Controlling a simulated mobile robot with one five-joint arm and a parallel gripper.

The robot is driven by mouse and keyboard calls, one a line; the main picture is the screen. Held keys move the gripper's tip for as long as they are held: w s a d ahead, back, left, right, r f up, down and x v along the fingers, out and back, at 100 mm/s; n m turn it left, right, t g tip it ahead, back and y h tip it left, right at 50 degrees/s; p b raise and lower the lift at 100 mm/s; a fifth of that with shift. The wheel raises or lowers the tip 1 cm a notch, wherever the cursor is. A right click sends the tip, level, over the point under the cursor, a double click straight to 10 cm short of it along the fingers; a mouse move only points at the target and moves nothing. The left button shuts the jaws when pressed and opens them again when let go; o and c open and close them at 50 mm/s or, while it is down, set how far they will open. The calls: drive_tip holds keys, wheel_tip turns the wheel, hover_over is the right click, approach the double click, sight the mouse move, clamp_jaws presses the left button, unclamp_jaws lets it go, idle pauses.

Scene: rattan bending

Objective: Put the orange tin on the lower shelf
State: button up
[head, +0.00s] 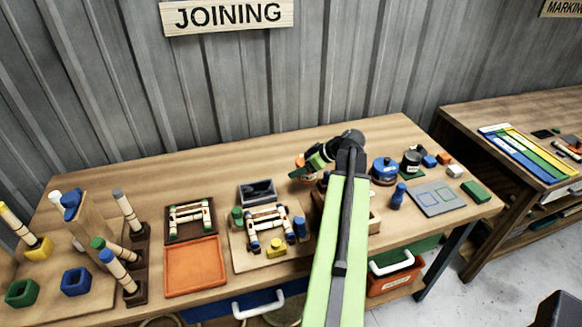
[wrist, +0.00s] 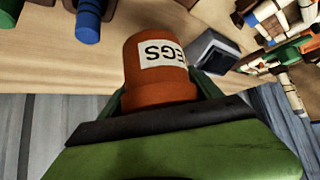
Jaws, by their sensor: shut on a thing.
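The orange tin (wrist: 155,75) has a white label with the letters "EGS" showing. It sits between the two green fingers of my gripper (wrist: 162,95) in the wrist view, and they are shut on it. In the head view my gripper (head: 304,168) is over the back of the joining bench (head: 300,142), with a bit of the tin (head: 298,174) showing at its left side. I cannot tell whether the tin touches the bench top. A wooden shelf (head: 408,289) shows in part under the bench at the right; my arm and the bench top hide the rest.
A grey box (head: 257,192), a blue tin (head: 384,171) and a blue peg (head: 397,196) stand near my arm. The back left of the bench is clear.

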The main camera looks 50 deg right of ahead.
drive_tip(key=s+d+r+p, duration=0.3)
drive_tip(key=s+d+r, duration=0.1)
drive_tip(key=s+d, duration=0.1)
drive_tip(key=shift+s+d+r, duration=0.2)
drive_tip(key=shift+s+r, duration=0.05)
